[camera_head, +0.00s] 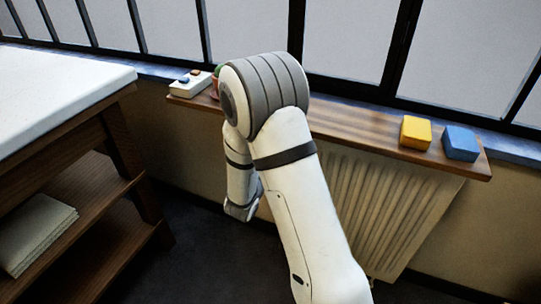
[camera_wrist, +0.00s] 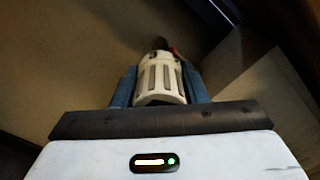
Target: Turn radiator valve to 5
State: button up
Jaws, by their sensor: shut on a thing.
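The radiator valve (camera_wrist: 160,78) shows in the wrist view as a white ribbed knob with dark slots. My gripper (camera_wrist: 159,86) is shut on it, with one blue finger on each side of the knob. A dark part and a small reddish part show just beyond the knob. I cannot read any number on the valve. In the head view my own arm hides the gripper and the valve. The white ribbed radiator (camera_head: 385,205) stands under the window shelf, right of my arm.
The wooden window shelf (camera_head: 345,125) carries a yellow block (camera_head: 415,132), a blue block (camera_head: 460,143) and, at its left end, a white item with coloured parts (camera_head: 190,83). A dark wooden table (camera_head: 120,145) with a white top stands left. Dark floor lies between.

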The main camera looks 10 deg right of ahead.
jog(key=m+b, duration=0.1)
jog(key=m, duration=0.1)
jog(key=m+b, duration=0.1)
jog(key=m, duration=0.1)
jog(key=shift+d+f+b, duration=0.1)
jog(key=shift+f+b, duration=0.25)
jog(key=m+b, duration=0.4)
jog(key=m, duration=0.1)
jog(key=m+b, duration=0.5)
jog(key=b, duration=0.1)
jog(key=shift+f, duration=0.1)
jog(key=m+b, duration=0.3)
jog(key=shift+m, duration=0.4)
jog(key=m, duration=0.3)
jog(key=shift+w+a+r+m+b, duration=0.1)
jog(key=shift+a+r+m+b, duration=0.1)
jog(key=shift+r+m+b, duration=0.15)
jog(key=m, duration=0.4)
jog(key=shift+r+m, duration=0.1)
jog(key=shift+m, duration=0.15)
jog(key=m, duration=0.4)
jog(key=shift+r+m, duration=0.1)
jog(key=shift+m, duration=2.2)
jog(key=shift+r, duration=0.1)
